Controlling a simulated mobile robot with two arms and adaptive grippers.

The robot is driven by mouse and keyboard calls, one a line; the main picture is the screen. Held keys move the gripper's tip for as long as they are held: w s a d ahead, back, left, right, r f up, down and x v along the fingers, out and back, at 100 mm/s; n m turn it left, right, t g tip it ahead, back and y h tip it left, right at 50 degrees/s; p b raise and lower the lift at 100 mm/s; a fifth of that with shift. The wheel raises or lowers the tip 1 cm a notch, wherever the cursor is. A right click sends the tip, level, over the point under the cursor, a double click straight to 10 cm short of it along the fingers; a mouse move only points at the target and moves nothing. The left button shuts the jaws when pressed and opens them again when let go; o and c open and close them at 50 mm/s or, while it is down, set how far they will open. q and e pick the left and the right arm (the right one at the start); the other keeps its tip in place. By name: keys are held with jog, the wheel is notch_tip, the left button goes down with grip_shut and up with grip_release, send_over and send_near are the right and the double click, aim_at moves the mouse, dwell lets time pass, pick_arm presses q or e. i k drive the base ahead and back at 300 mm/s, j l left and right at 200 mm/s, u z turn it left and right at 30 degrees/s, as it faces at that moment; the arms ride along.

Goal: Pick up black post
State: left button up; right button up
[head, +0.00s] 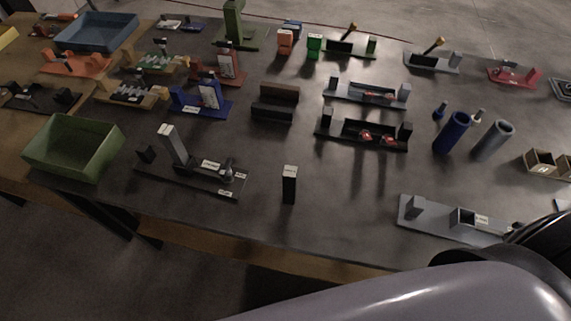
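A black post (289,187) stands upright on the dark table, right of centre and near the front edge. It is a small block with a white label at its top. Nothing touches it, and the table around it is bare. Neither of my grippers is in the head view. Only a smooth grey arm part of mine shows, across the bottom right.
Left of the post is a dark fixture (190,178) with a tall grey post. A green bin (72,150) stands at the left edge. A grey fixture (445,222) lies to the right. Blue and grey cylinders (453,133) stand behind. Several coloured fixtures fill the back.

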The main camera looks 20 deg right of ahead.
aim_at(290, 173)
jog(key=z, duration=2.3)
jog(key=j+u, duration=0.15)
jog(key=u, duration=0.3)
jog(key=j+u, duration=0.2)
jog(key=u, duration=0.2)
jog(key=j+u, duration=0.2)
jog(key=u, duration=0.25)
jog(key=k, duration=0.05)
